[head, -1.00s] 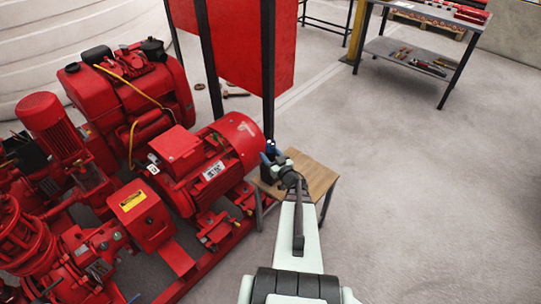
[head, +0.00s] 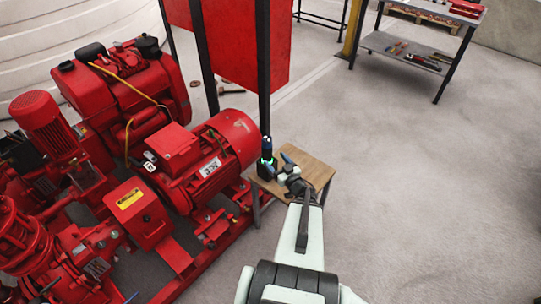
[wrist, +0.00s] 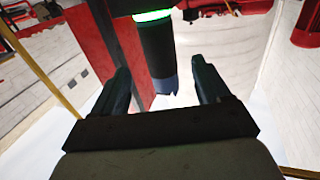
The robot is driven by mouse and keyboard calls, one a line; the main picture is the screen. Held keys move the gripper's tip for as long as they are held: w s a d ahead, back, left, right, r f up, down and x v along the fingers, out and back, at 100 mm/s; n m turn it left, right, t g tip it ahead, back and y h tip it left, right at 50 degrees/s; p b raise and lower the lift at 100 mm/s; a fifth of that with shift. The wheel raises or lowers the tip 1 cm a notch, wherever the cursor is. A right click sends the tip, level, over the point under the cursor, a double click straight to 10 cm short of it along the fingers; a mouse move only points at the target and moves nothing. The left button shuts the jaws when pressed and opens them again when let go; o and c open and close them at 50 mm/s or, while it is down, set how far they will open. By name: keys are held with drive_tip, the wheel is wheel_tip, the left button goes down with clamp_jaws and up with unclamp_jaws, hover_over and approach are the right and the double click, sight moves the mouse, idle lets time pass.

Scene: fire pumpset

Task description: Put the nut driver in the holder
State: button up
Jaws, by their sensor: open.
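The nut driver (head: 267,146) appears as a dark upright shape with a bluish end. It stands in a dark holder (head: 266,170) with a glowing green ring, on a small wooden table. In the wrist view, the driver (wrist: 157,50) is a dark cylinder with a blue-grey end, and the green ring (wrist: 153,16) is around its other end. My gripper (head: 280,167) is open and empty, just right of the driver. In the wrist view, the driver shows between the fingers of my gripper (wrist: 160,70), with a gap on each side. The driver's lower end is hidden.
The small wooden table (head: 315,172) has bare top to the right. A red motor and pumpset (head: 205,165) stand close at its left. A dark post (head: 264,110) and red panel (head: 240,45) rise behind. Floor at right is clear; a tool shelf (head: 410,50) stands far back.

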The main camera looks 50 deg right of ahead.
drive_tip(key=shift+v, duration=2.25)
drive_tip(key=w+a+f+m+g+h, duration=0.1)
drive_tip(key=w+a+f+g, duration=0.2)
drive_tip(key=w+f, duration=0.15)
drive_tip(key=a+f+g+y, duration=0.2)
drive_tip(key=a+f+g, duration=0.7)
drive_tip(key=a+f, duration=0.7)
drive_tip(key=s+a+f+n+g+y, duration=0.1)
drive_tip(key=s+a+n+g+y, duration=0.1)
drive_tip(key=s+a+g, duration=0.4)
drive_tip(key=s+a+f+n+g+y, duration=0.1)
drive_tip(key=s+a+g, duration=0.5)
drive_tip(key=s+a, duration=0.7)
drive_tip(key=a+n+y, duration=0.1)
drive_tip(key=a, duration=0.4)
drive_tip(key=shift+s+a+f+n+y, duration=0.25)
drive_tip(key=shift+s+a+n+y, duration=0.05)
drive_tip(key=shift+s+a, duration=0.1)
